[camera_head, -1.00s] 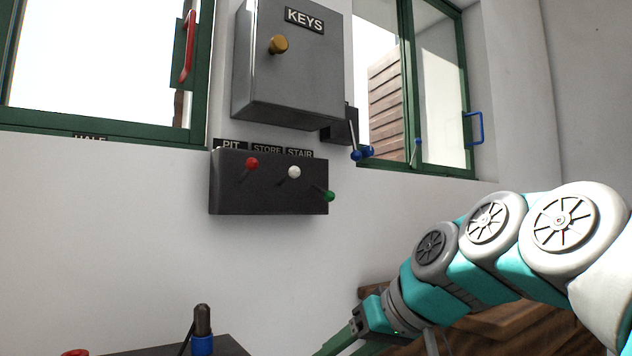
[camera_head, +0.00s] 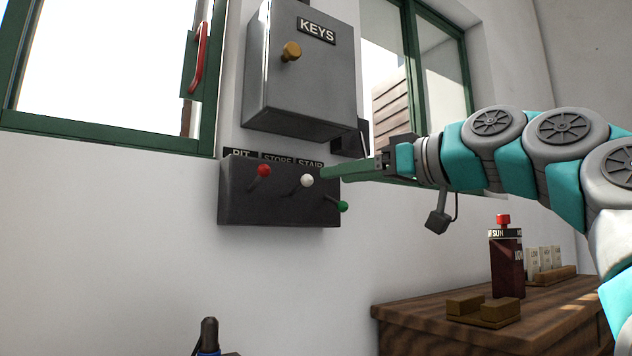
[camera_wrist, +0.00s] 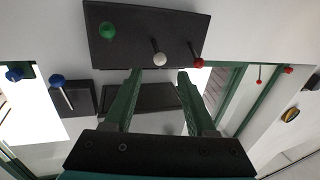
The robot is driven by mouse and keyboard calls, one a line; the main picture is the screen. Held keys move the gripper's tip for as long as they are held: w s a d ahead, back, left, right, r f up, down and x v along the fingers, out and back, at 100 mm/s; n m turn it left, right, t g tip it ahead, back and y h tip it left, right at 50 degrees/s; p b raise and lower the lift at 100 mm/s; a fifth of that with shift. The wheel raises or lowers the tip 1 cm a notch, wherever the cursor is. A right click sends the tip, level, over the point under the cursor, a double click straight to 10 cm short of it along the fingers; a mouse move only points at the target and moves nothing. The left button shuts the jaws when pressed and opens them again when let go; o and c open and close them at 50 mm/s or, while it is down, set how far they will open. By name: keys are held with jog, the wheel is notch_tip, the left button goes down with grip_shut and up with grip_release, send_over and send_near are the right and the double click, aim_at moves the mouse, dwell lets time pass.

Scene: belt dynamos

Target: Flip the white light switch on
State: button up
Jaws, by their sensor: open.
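The white switch (camera_head: 307,180) is the middle lever on a dark switch box (camera_head: 275,212) on the wall, under the label STORE. It has a white ball knob and sticks out between a red lever (camera_head: 263,170) and a green lever (camera_head: 342,206). The red and white levers point up and the green one points lower. My gripper (camera_head: 325,173) is right beside the white knob on its right. In the wrist view my gripper (camera_wrist: 157,75) is open, and the white knob (camera_wrist: 159,59) shows near the gap between its fingertips. Whether a finger touches it I cannot tell.
A grey KEYS cabinet (camera_head: 302,75) with a brass knob hangs just above the switch box. Green-framed windows flank it, the left with a red handle (camera_head: 200,58). A wooden bench (camera_head: 420,317) with a bottle (camera_head: 507,262) stands lower right. The wall below the box is clear.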

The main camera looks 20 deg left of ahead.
aim_at(312, 180)
jog(key=p+x, duration=0.1)
jog(key=x, duration=0.6)
grip_shut()
dwell(0.3)
